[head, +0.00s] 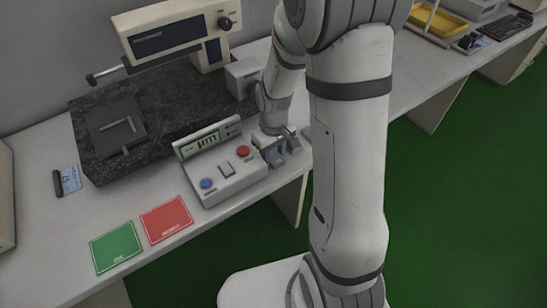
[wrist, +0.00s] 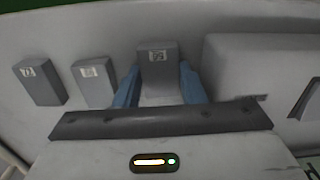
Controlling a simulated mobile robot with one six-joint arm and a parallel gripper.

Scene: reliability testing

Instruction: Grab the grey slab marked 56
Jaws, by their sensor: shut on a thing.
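The grey slab (wrist: 157,77) with a white label sits between the blue fingers of my gripper (wrist: 160,84) in the wrist view. Its label is small and looks like 56, but appears turned. My gripper is shut on this slab, one finger on each side. I cannot tell whether the slab still touches the table. Two more grey slabs, one at the far left (wrist: 40,84) and one nearer (wrist: 94,84), stand to its left with small labels. In the head view my gripper (head: 279,150) is low over the table, right of the control box, and largely hides the slab.
The control box (head: 228,181) with red and blue buttons is close beside my gripper. Red (head: 167,219) and green (head: 116,246) mats lie at the front left. A dark stone plate (head: 165,137) bears an instrument behind. The white table's (head: 264,208) front edge is near.

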